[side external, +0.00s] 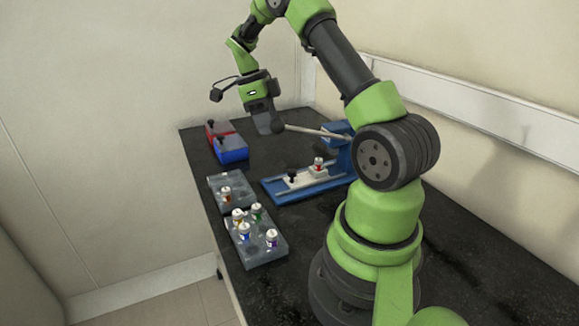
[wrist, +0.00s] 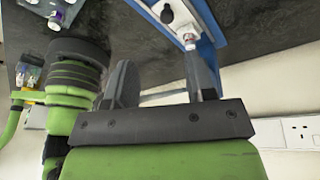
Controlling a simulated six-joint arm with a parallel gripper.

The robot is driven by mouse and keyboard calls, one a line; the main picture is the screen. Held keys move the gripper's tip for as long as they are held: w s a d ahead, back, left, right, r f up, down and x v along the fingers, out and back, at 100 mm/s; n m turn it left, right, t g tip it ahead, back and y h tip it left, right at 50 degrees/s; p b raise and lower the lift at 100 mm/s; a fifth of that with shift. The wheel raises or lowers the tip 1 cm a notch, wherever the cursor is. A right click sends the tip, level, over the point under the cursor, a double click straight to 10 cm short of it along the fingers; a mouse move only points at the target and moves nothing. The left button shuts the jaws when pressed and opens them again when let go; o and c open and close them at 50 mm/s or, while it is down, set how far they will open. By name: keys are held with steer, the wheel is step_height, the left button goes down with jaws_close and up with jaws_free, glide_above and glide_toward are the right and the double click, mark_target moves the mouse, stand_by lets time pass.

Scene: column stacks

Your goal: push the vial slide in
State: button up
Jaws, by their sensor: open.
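The vial slide (side external: 302,181) is a pale plate on a blue station (side external: 277,194) right of the table's middle. It has a black knob (side external: 291,175) at its left end and carries a vial (side external: 318,164) with a white cap, upright. In the wrist view the black knob (wrist: 167,13) and the vial (wrist: 188,40) show at the top, beyond the fingers. My gripper (side external: 268,123) is open, above and behind the slide, close to the ball end of a grey lever (side external: 308,131). Its two fingers are apart in the wrist view (wrist: 160,65), with nothing seen held.
The lever runs to the blue station's upright (side external: 341,150). A red box (side external: 216,128) and a blue box (side external: 231,149) with dark knobs stand at the far left. Two grey racks (side external: 218,183) (side external: 262,256) hold several vials in front. Bare table lies between racks and station.

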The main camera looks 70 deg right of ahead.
mark_target(291, 170)
steer(key=s+f+m, duration=0.1)
steer(key=f, duration=0.3)
steer(key=s+d+f+m, duration=0.1)
steer(key=s+f, duration=0.1)
steer(key=f, duration=0.2)
steer(key=s+f+m, duration=0.1)
steer(key=s+f, duration=0.1)
steer(key=f, duration=0.2)
steer(key=shift+d+f+g, duration=0.25)
steer(key=shift+f+g, duration=0.05)
steer(key=shift+g, duration=0.1)
steer(key=shift+c, duration=0.4)
